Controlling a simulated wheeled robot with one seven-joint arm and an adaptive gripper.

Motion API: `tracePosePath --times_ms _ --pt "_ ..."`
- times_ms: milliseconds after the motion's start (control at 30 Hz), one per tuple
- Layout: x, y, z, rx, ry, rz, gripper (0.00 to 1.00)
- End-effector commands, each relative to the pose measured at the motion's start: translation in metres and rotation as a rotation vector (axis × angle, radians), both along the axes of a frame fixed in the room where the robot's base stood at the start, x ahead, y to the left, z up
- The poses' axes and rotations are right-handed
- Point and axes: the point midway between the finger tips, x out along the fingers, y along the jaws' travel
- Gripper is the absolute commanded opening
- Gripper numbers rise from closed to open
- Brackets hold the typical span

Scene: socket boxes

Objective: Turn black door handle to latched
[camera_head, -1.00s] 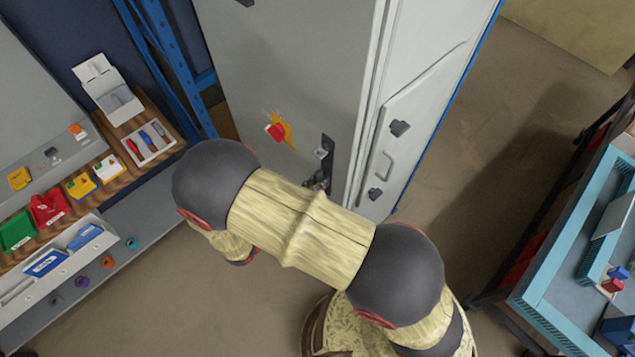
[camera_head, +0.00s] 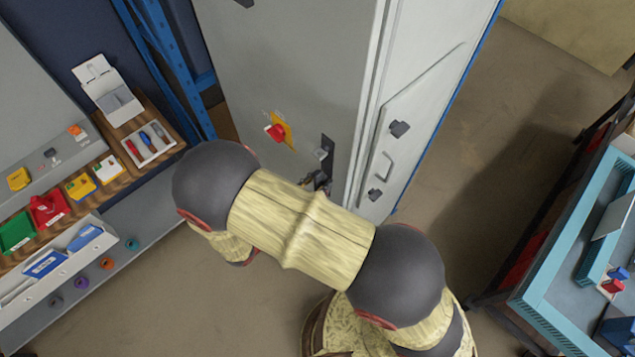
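The black door handle (camera_head: 327,147) sits on a dark vertical plate near the right edge of the grey cabinet door (camera_head: 290,60). The lower part of the handle is partly hidden by my arm. My gripper (camera_head: 316,182) shows only as a small dark shape at the handle's lower end, just above my arm's pale link. It is at or very close to the handle; I cannot tell whether it touches it. Its fingers are too small and too covered to tell if they are open or shut.
A red rotary switch on a yellow plate (camera_head: 279,131) is on the door, left of the handle. A shelf with colored boxes (camera_head: 65,200) stands at left. A teal-edged workbench (camera_head: 560,250) stands at right.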

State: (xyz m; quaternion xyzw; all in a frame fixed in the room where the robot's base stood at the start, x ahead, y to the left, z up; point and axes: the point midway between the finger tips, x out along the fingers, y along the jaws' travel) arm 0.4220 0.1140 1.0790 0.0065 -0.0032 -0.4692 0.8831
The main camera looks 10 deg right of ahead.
Motion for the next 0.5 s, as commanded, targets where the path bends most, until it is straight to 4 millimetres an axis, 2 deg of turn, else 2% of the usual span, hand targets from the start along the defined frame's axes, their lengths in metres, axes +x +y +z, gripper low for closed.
tracePosePath --times_ms 233,500 --pt "-0.006 0.011 0.0 0.001 -0.002 0.003 0.28" --pt "-0.035 0.054 0.0 0.0 -0.001 0.006 0.28"
